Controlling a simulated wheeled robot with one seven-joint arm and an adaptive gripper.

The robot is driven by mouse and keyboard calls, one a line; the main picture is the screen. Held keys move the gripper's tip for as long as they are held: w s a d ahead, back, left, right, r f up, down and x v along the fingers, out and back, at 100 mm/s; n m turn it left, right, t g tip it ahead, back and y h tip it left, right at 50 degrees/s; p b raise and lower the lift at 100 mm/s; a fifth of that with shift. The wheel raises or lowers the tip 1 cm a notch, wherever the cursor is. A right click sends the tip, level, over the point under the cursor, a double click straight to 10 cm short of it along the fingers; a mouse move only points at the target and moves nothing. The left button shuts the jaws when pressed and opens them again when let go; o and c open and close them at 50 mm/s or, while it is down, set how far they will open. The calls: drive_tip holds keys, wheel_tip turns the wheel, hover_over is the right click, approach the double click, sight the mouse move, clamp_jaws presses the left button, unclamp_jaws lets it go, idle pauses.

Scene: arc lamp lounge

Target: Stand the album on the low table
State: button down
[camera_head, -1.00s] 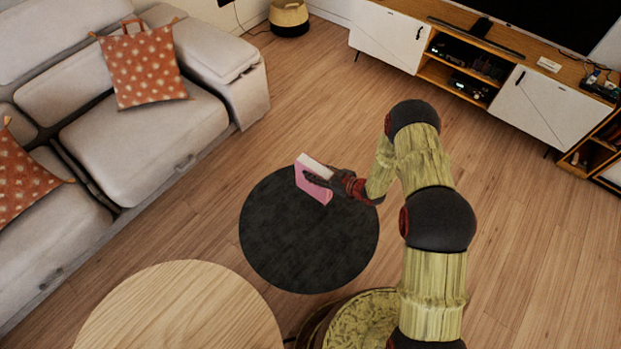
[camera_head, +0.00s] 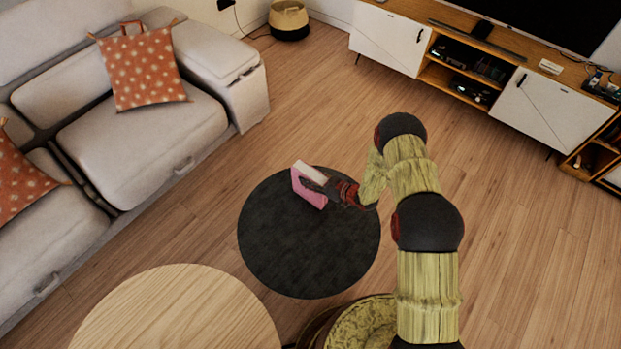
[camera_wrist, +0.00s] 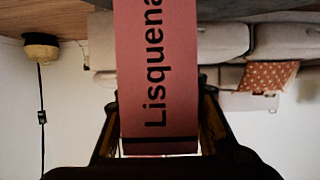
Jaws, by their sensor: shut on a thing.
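The album (camera_head: 307,193) is a pink book with a pale top edge, and it is upright or nearly so, with a slight tilt in the picture. In the wrist view its reddish-pink spine (camera_wrist: 156,60) reads "Lisquena". My gripper (camera_head: 319,184) is shut on the album from the right, with a finger on either side of the spine in the wrist view (camera_wrist: 160,125). The album is over the far part of the round black low table (camera_head: 300,250). I cannot tell whether its lower edge touches the top.
A round light-wood table (camera_head: 180,315) stands in front, close to the black one. A grey sofa (camera_head: 140,135) with orange cushions is on the left. A TV cabinet (camera_head: 550,110) stands at the back right. The black top is otherwise clear.

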drive_tip(key=c, duration=1.2)
unclamp_jaws()
